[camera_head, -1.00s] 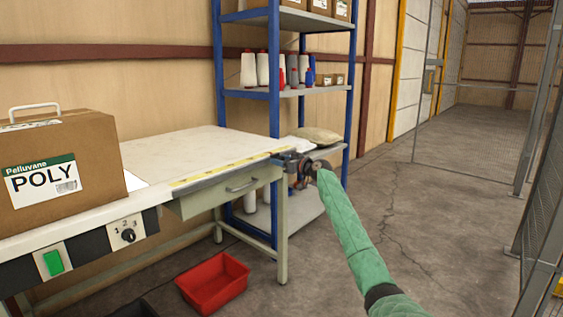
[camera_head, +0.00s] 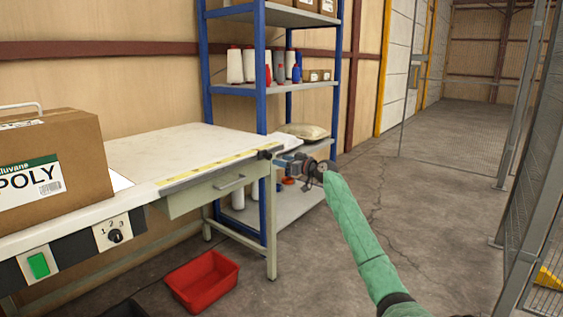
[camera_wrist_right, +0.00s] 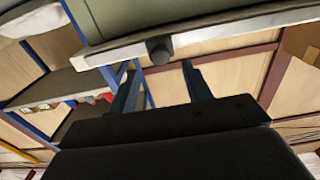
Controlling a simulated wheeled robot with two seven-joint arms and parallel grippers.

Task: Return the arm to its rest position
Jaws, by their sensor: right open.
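My right arm comes in from the lower right in a green sleeve in the head view. My right gripper (camera_head: 284,162) is at the right end of the worktable (camera_head: 150,150), beside its corner and in front of the blue shelf rack. In the right wrist view the two fingers of the right gripper (camera_wrist_right: 160,85) are spread apart with nothing between them. The table's edge with a dark round knob (camera_wrist_right: 160,50) shows just beyond the fingertips. Whether the gripper touches the table corner I cannot tell. My left gripper is not in view.
A cardboard POLY box (camera_head: 50,165) stands on the table at left. A red bin (camera_head: 203,282) sits on the floor below. The blue shelf rack (camera_head: 260,110) holds thread cones and a beige sack (camera_head: 304,131). The concrete floor at right is clear up to a mesh fence (camera_head: 530,200).

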